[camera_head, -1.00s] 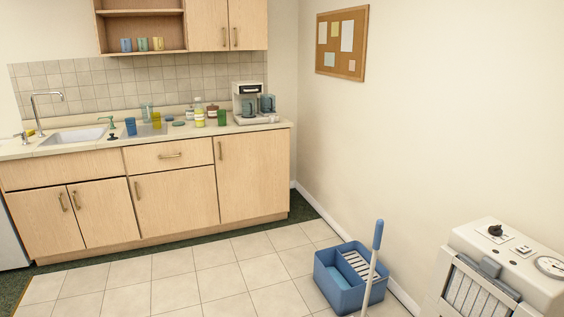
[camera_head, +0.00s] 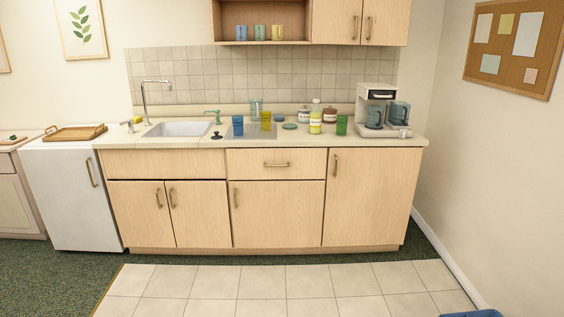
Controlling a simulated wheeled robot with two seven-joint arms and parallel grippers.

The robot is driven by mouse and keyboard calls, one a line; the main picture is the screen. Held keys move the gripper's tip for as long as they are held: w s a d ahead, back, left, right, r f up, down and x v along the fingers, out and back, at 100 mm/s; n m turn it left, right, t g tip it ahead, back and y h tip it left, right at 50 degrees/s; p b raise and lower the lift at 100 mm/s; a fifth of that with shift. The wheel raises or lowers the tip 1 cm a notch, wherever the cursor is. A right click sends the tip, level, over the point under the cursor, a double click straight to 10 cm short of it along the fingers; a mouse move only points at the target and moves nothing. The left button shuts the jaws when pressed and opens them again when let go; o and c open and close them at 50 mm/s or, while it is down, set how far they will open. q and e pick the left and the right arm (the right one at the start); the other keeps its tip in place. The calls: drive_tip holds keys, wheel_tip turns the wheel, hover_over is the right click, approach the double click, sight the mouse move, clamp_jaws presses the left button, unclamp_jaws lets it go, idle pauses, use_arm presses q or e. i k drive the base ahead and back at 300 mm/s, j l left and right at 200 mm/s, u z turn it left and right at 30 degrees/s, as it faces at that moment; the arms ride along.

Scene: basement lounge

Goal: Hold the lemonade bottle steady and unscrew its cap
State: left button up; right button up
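Neither of my grippers is in view, and nothing touches the bottle.
The counter (camera_head: 365,142) also holds a blue cup (camera_head: 238,125), a yellow cup (camera_head: 265,121), a green cup (camera_head: 341,125), jars (camera_head: 329,114) and a coffee maker (camera_head: 377,108). A sink (camera_head: 178,129) is at left.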

sight(315, 125)
drive_tip(key=i+u, duration=0.2)
drive_tip(key=i, duration=1.25)
drive_tip(key=i+z, duration=0.15)
drive_tip(key=i, duration=0.55)
drive_tip(key=i+j+z, duration=0.15)
drive_tip(key=i, duration=0.6)
drive_tip(key=i+j+z, duration=0.4)
drive_tip(key=i, duration=0.25)
